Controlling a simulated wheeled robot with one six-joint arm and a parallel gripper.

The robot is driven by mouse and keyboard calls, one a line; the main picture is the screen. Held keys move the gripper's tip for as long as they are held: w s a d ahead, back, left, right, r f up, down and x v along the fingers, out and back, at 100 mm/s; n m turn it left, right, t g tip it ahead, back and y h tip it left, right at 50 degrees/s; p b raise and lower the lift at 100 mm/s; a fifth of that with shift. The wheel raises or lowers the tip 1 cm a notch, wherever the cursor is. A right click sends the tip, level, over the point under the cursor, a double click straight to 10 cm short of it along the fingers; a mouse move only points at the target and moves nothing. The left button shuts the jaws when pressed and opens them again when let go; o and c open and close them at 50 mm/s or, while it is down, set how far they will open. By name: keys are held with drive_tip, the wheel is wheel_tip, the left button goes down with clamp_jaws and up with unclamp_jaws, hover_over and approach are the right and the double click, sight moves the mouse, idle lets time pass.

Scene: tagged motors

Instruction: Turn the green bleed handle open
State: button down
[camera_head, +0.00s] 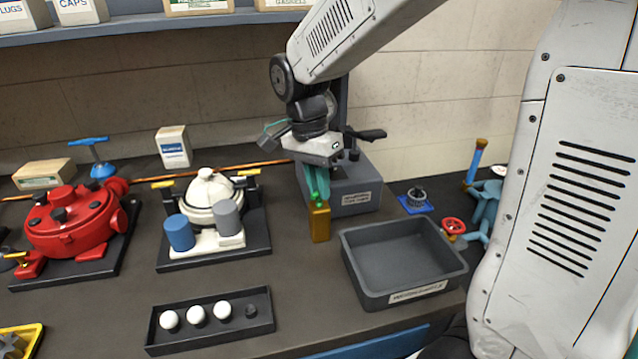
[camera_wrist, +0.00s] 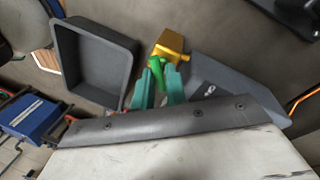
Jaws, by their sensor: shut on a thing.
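The green bleed handle (camera_head: 315,197) sits on top of a small gold block (camera_head: 320,223) that stands on the bench in front of a grey box. In the wrist view the green handle (camera_wrist: 156,72) lies between my teal fingertips, beside the gold block (camera_wrist: 171,43). My gripper (camera_head: 316,183) points down over the block from above, and it also shows in the wrist view (camera_wrist: 160,76). It is shut on the green handle. The fingers cover part of the handle, so its exact angle is hard to tell.
A grey open tray (camera_head: 350,267) stands just right of the gold block. The grey box (camera_head: 355,198) is close behind. A white pump (camera_head: 212,190) and a red one (camera_head: 72,232) stand left. A black holder (camera_head: 210,338) with white balls lies in front. Bench between is clear.

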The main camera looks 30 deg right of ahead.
drive_tip(key=n, duration=0.2)
drive_tip(key=n+h, duration=0.1)
drive_tip(key=n, duration=0.2)
drive_tip(key=shift+a+n+t, duration=0.15)
drive_tip(key=shift+n+t, duration=0.15)
drive_tip(key=n+t, duration=0.1)
drive_tip(key=n, duration=0.4)
drive_tip(key=shift+n, duration=0.3)
drive_tip(key=c, duration=1.4)
unclamp_jaws()
drive_tip(key=shift+s, duration=0.1)
drive_tip(key=shift+c, duration=0.2)
wheel_tip(320, 180, up, 8)
drive_tip(key=a, duration=0.1)
drive_tip(key=shift+a+f, duration=0.15)
drive_tip(key=shift+a, duration=0.15)
